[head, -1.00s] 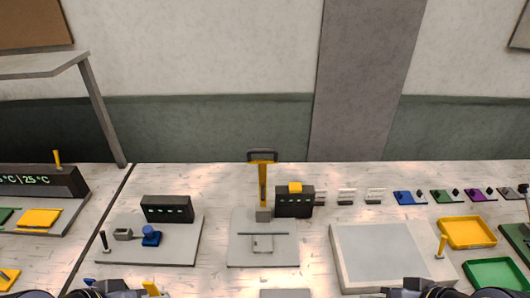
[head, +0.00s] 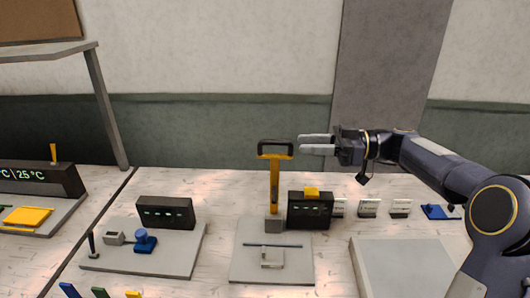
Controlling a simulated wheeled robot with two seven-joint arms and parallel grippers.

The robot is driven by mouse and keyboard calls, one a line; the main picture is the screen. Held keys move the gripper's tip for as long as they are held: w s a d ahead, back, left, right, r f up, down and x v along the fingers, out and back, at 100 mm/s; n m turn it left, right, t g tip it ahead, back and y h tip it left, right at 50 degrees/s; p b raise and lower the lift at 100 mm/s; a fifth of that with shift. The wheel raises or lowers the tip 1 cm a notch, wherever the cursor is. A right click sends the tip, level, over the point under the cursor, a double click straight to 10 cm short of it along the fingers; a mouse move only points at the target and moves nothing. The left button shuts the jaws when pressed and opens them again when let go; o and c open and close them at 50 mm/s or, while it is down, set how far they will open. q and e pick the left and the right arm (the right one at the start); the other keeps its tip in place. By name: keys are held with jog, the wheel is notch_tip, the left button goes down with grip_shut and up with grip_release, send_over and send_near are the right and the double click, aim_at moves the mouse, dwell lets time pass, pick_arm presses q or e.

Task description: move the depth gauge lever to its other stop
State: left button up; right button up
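A yellow upright lever (head: 274,185) with a dark loop handle (head: 275,148) on top rises from a grey block at the back of the middle grey plate (head: 244,270). I take it for the depth gauge lever, though no readable label confirms this. It looks about vertical. My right gripper (head: 301,144) points left, just right of the loop handle at about its height in the picture. Its two pale fingers are parted and empty; whether they touch the handle cannot be told, but a small gap shows. My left gripper is not in view.
A black box (head: 310,212) with a yellow top stands close right of the lever. The left plate (head: 140,262) carries a black box (head: 165,213), a blue knob (head: 145,241) and a small black lever (head: 92,243). A pale slab (head: 400,270) lies right.

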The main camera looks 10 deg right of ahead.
aim_at(281, 142)
jog(key=a, duration=0.2)
jog(key=w+a+p, duration=0.1)
jog(key=a, duration=0.1)
jog(key=a+p, duration=0.1)
jog(key=a, duration=0.1)
jog(key=shift+w+a+r, duration=0.2)
jog(key=shift+w+a, duration=0.05)
jog(key=shift+a, duration=0.05)
jog(key=shift+w+a+f+p, duration=0.15)
jog(key=shift+a+p, duration=0.15)
jog(key=shift+a, duration=0.25)
grip_shut()
